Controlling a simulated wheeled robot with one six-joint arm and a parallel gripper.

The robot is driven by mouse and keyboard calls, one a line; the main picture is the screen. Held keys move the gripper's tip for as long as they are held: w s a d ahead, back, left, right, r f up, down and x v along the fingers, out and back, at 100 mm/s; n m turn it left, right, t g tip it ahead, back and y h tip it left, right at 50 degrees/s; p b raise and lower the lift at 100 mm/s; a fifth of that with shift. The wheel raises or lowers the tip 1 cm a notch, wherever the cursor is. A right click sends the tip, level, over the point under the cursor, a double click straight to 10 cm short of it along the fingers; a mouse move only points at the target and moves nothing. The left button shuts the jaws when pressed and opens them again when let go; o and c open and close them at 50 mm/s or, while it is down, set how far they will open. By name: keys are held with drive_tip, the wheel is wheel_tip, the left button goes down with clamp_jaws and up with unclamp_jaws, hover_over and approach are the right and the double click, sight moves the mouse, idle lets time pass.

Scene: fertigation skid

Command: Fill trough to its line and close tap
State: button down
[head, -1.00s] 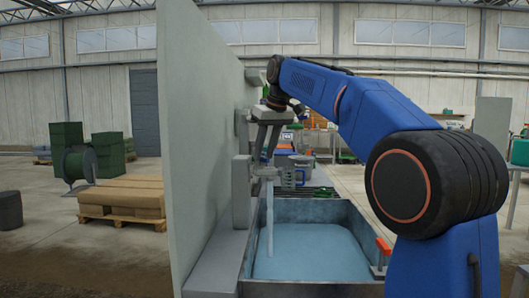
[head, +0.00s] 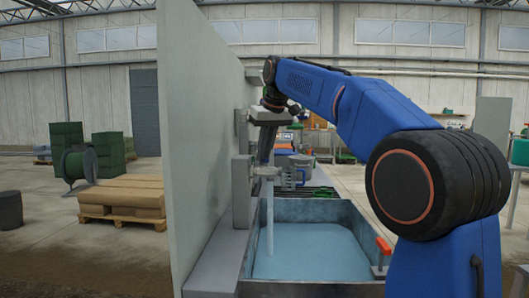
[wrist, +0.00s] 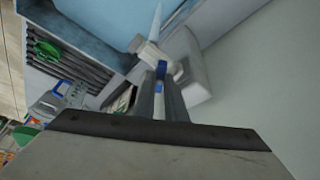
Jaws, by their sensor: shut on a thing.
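The trough (head: 347,211) is a grey metal tank below the wall panel, holding blue water (head: 310,254). The tap (head: 264,171) sticks out over the trough's left side, and a pale stream (head: 269,225) falls from it into the water. The tap's pale body (wrist: 150,52) and blue handle (wrist: 160,70) show in the wrist view. My gripper (head: 266,158) is just above the tap, pointing down. In the wrist view my gripper (wrist: 160,92) is shut on the blue handle, a finger on each side. I cannot make out the fill line.
An upright grey panel (head: 205,150) stands close to the left of my gripper. A red-orange block (head: 383,245) sits at the trough's right rim. A slatted dark rack (wrist: 70,55) lies beyond the trough. Pallets with sacks (head: 125,195) stand far left.

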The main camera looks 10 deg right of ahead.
drive_tip(key=m, duration=0.1)
drive_tip(key=m+h, duration=0.1)
drive_tip(key=m, duration=0.1)
drive_tip(key=shift+a, duration=0.25)
drive_tip(key=shift+a+m+h, duration=0.1)
drive_tip(key=shift+m+h, duration=0.7)
drive_tip(key=shift+m, duration=1.2)
drive_tip(key=c, duration=1.8)
unclamp_jaws()
drive_tip(key=shift+r, duration=0.15)
drive_tip(key=v, duration=1.7)
drive_tip(key=shift+w+a, duration=0.1)
drive_tip(key=shift+a, duration=0.05)
